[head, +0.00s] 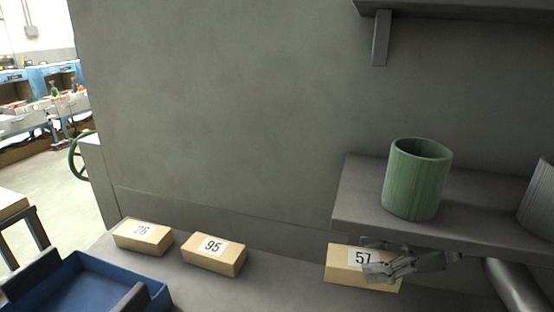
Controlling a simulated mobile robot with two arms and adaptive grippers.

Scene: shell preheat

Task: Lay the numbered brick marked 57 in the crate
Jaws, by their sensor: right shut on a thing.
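The brick marked 57 (342,275) is a pale yellow block with a white number label, at the lower right in the head view. My right gripper (374,262) is shut on it from the right and covers part of its label and right side. I cannot tell whether the brick touches the counter. The blue crate (150,281) stands at the lower left, partly cut off by the picture's bottom edge. Its visible inside looks empty. My left gripper does not show.
Bricks marked 26 (143,238) and 95 (214,254) lie on the grey counter (265,285) between crate and brick 57. A grey ledge (345,213) with a green cup (416,180) juts out above my right gripper. A shelf (450,8) hangs higher up.

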